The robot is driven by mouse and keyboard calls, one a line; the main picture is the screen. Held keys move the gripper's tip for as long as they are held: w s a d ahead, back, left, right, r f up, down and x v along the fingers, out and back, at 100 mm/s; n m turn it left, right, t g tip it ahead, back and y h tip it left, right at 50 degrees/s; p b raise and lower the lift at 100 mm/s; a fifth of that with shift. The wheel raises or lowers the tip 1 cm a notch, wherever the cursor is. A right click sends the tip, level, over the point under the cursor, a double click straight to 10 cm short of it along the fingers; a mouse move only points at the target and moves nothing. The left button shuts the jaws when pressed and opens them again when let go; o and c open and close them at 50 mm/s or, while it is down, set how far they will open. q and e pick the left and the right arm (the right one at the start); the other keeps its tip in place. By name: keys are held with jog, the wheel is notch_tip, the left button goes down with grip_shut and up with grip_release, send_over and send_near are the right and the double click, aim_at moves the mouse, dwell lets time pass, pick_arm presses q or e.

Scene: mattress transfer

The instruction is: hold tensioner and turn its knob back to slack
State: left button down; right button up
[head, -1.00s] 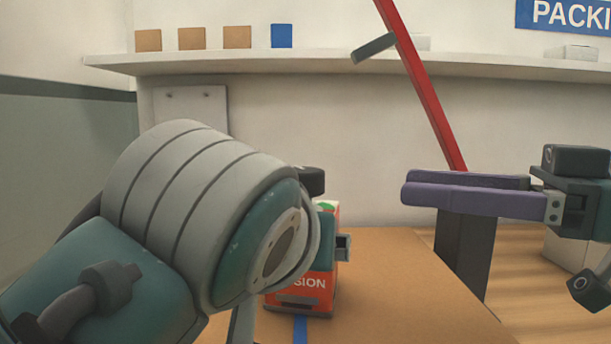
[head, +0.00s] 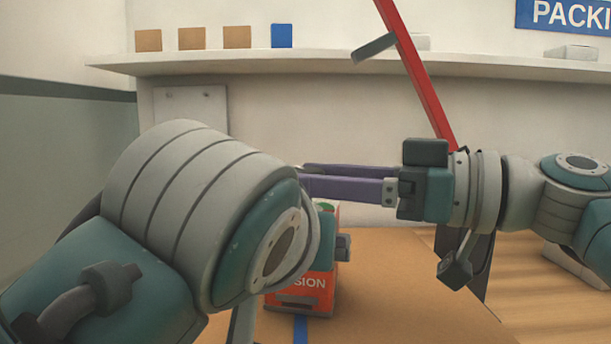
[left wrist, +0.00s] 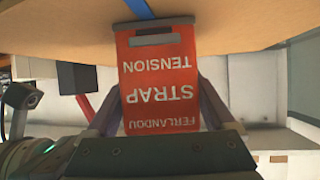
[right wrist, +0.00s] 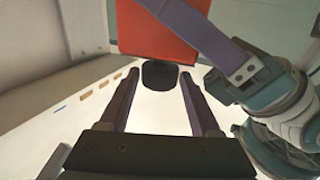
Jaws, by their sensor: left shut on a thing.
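The tensioner is a red box; it stands on a tan surface, partly behind my left arm in the head view (head: 318,284). The left wrist view shows its lettered face (left wrist: 160,75) between the fingers of my left gripper (left wrist: 158,92), shut on its sides. Its red side also shows in the right wrist view (right wrist: 150,35). The dark knob (right wrist: 160,75) shows there at the fingertips of my right gripper (right wrist: 159,82), which is open with a finger on each side. Contact cannot be told.
A blue strap (head: 300,329) runs along the tan surface (head: 400,290) from the tensioner's foot. A slanting red bar (head: 418,80) stands behind my right gripper. A shelf (head: 330,64) with small boxes runs along the back wall.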

grip_shut()
jog(key=shift+g, duration=0.3)
jog(key=shift+w+d+f+n+g+y, duration=0.1)
jog(key=shift+w+n+g+y, duration=0.1)
jog(key=shift+n+g, duration=0.4)
jog(key=shift+w+n+g+y, duration=0.1)
jog(key=shift+n+g+y, duration=0.1)
jog(key=shift+n+g, duration=0.4)
jog(key=shift+g, duration=0.3)
jog(key=shift+s+g, duration=0.15)
jog(key=shift+g, duration=0.15)
jog(key=shift+o, duration=0.5)
grip_release()
